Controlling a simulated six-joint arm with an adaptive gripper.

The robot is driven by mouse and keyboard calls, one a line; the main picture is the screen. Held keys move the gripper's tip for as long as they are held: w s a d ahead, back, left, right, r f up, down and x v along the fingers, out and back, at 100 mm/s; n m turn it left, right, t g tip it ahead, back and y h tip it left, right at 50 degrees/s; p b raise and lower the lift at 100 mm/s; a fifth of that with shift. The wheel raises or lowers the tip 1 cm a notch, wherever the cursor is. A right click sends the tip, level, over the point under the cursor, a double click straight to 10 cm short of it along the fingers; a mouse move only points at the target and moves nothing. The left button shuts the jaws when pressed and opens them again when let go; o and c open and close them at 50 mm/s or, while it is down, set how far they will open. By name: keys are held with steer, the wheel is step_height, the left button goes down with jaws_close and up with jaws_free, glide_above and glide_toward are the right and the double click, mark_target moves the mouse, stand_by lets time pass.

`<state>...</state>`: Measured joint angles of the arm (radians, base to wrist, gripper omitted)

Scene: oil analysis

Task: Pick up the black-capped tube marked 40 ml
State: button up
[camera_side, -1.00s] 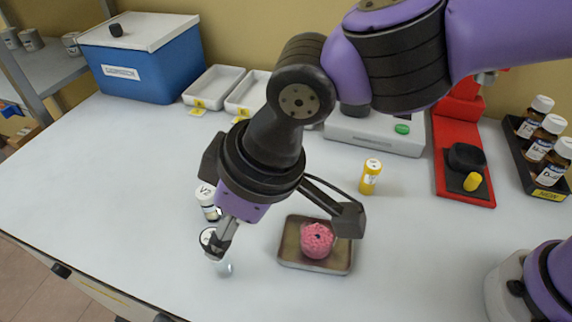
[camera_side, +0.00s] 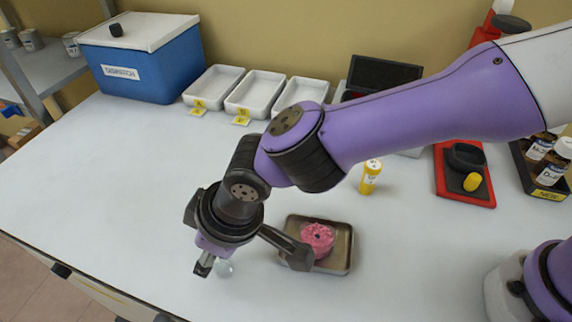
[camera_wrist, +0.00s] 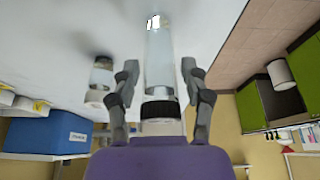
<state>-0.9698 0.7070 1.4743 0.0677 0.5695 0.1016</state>
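A clear tube (camera_wrist: 158,62) with a dark-banded cap (camera_wrist: 160,118) stands between the fingers of my gripper (camera_wrist: 160,72) in the wrist view. A narrow gap shows on each side, so my gripper is open around it. In the side view, my gripper (camera_side: 204,266) points down over the tube, and only a bit of its clear body (camera_side: 225,269) shows. I cannot read a volume mark on it. A second, smaller container (camera_wrist: 98,82) stands to the left in the wrist view; my arm hides it in the side view.
A metal tray (camera_side: 346,248) with a pink item (camera_side: 318,238) lies just right of my gripper. A yellow tube (camera_side: 370,178) stands behind it. White trays (camera_side: 211,86) and a blue dispatch box (camera_side: 140,65) are at the back. The table's left is clear.

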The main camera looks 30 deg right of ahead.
jaws_close()
